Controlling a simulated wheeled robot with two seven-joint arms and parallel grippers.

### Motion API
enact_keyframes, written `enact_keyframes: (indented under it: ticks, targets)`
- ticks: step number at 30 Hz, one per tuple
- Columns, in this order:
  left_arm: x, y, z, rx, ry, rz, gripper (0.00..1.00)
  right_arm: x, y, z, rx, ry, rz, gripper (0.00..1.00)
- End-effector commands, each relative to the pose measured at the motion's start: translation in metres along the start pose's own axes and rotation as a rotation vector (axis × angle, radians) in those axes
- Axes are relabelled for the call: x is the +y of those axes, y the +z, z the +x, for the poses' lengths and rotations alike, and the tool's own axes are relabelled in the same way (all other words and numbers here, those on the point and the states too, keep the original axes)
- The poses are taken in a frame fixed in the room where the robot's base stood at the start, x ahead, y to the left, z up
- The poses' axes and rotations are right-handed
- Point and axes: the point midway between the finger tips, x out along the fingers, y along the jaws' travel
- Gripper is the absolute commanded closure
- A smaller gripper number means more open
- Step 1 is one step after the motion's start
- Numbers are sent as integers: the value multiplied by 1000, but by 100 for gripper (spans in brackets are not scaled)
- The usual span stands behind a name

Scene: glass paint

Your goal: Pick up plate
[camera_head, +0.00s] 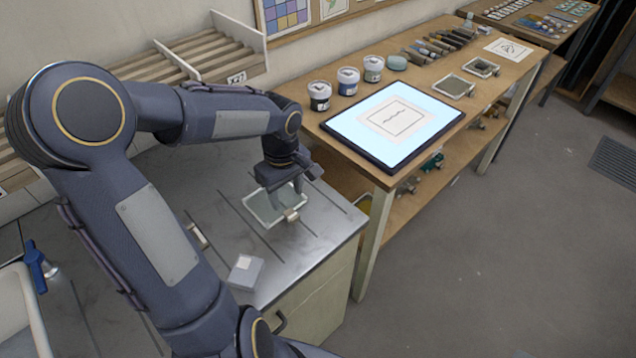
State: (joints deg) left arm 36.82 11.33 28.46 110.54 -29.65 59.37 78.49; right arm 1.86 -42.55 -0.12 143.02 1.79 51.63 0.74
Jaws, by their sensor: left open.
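A small square plate (262,209) with a pale rim and a greyish glassy middle lies on the grey metal worktop, near its right side. A small beige block or clip (291,214) sits at its front right edge. My left gripper (287,192) points down over the plate's right part, its jaws open. The gripper hides part of the plate's far side, and I cannot tell whether the fingers touch it. My right gripper is not in view.
A wooden bench holds a lit light pad (350,138), paint jars (347,80) and similar framed plates (452,87). A small grey box (245,271) and a beige clip (197,236) lie on the metal worktop (320,243).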

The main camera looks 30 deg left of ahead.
Motion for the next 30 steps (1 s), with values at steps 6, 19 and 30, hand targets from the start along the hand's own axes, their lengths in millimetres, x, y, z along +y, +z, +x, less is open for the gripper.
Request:
enact_keyframes:
  ticks: [6,19,30]
  targets:
    - [2,-4,16,-5,-10,-33,51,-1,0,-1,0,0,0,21]
    - [-1,-5,73,-7,-9,-28,51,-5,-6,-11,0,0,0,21]
    - [0,-5,82,-3,-6,-28,54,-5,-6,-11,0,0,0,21]
